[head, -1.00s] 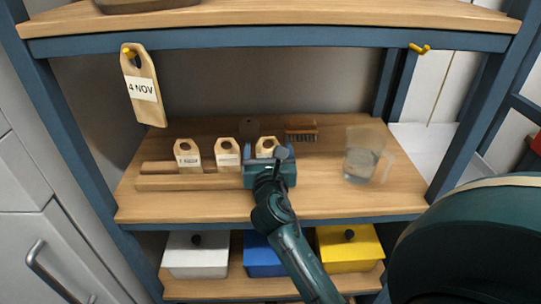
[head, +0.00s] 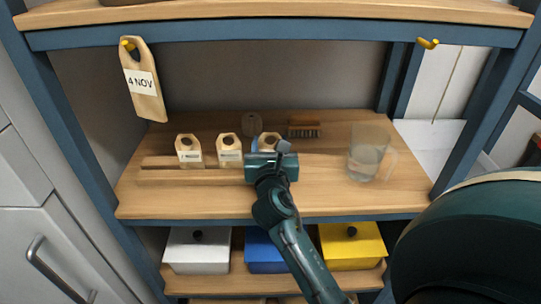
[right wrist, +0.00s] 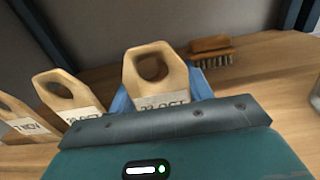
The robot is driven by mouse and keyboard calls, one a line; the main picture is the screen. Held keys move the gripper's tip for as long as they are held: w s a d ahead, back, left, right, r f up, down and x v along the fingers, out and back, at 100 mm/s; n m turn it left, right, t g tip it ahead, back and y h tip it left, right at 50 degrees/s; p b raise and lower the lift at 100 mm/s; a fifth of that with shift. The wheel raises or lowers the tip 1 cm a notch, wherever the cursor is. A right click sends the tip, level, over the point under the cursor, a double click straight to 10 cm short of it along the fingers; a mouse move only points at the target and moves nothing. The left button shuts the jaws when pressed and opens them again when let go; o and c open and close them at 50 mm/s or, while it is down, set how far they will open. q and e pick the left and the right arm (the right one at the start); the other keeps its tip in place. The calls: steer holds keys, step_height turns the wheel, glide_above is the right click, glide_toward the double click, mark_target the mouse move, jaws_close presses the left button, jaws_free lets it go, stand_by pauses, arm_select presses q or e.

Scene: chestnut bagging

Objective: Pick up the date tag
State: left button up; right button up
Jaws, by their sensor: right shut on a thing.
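Three wooden date tags with hexagonal holed tops stand in a row on the middle shelf. The left tag (head: 188,151) and the middle tag (head: 228,150) stand free in the slotted wooden rack (head: 205,177). My right gripper (head: 267,144) is at the right tag (head: 270,140), its blue fingers shut on that tag's sides. In the right wrist view the held tag (right wrist: 158,72) is upright between the blue fingers, and its lower part is hidden by my gripper. Its white label is partly hidden. Another tag (head: 142,80), reading 4 NOV, hangs on a left yellow hook (head: 127,45). My left gripper is not in view.
A clear jug (head: 367,155) stands to the right. White (head: 197,252), blue (head: 262,252) and yellow (head: 352,247) boxes are below. The upper shelf edge (head: 270,38) overhangs.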

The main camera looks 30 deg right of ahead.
steer(key=shift+r, duration=0.35)
arm_select(q)
steer(key=p, duration=0.1)
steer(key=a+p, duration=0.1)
steer(key=p, duration=0.1)
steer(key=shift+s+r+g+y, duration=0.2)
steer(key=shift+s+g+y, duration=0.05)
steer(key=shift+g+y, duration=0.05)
arm_select(e)
step_height(320, 180, up, 9)
steer(key=shift+r, duration=0.15)
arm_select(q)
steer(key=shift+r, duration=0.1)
